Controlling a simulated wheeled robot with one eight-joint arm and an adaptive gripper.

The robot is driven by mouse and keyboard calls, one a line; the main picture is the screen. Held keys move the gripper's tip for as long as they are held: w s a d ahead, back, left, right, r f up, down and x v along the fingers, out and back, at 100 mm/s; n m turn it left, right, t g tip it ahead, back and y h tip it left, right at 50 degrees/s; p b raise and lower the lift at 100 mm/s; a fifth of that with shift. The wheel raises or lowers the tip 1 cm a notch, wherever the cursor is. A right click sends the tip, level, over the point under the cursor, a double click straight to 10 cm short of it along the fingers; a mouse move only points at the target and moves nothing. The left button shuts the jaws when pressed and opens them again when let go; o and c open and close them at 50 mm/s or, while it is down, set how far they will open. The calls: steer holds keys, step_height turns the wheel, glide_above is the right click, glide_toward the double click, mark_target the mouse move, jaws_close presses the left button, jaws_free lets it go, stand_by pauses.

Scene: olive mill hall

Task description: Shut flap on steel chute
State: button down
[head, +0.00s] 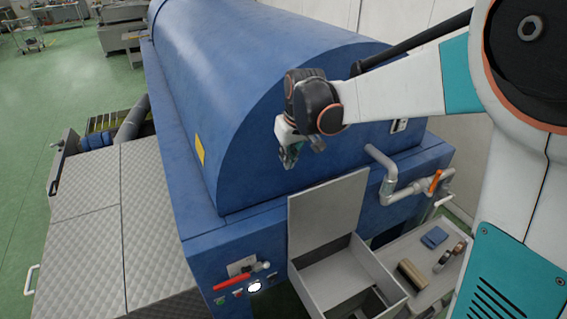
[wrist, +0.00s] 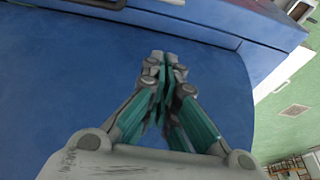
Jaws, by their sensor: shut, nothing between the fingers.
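The steel chute (head: 343,276) is an open-topped grey box on the front of the blue machine. Its flap (head: 325,215) is a flat grey panel that stands raised at the back edge of the chute, so the chute is open. My gripper (head: 289,165) is above and slightly left of the flap's top edge, in front of the machine's blue end face, apart from the flap. In the wrist view my gripper (wrist: 163,62) is shut and empty, with blue machine surface behind it. I cannot make out the flap clearly in the wrist view.
The blue machine (head: 260,90) fills the middle. A red-handled lever (head: 232,282) and buttons sit left of the chute. A pipe with an orange-handled valve (head: 436,181) juts out at right. A grey cart (head: 428,262) with a brush (head: 412,274) stands below it. Checkered metal covers (head: 85,220) lie left.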

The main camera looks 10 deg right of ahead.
steer(key=d+x, duration=0.1)
steer(key=x, duration=0.9)
steer(key=s+p, duration=0.1)
steer(key=s, duration=0.2)
steer(key=shift+s+r, duration=0.15)
steer(key=shift+s, duration=0.25)
steer(key=shift+d, duration=0.1)
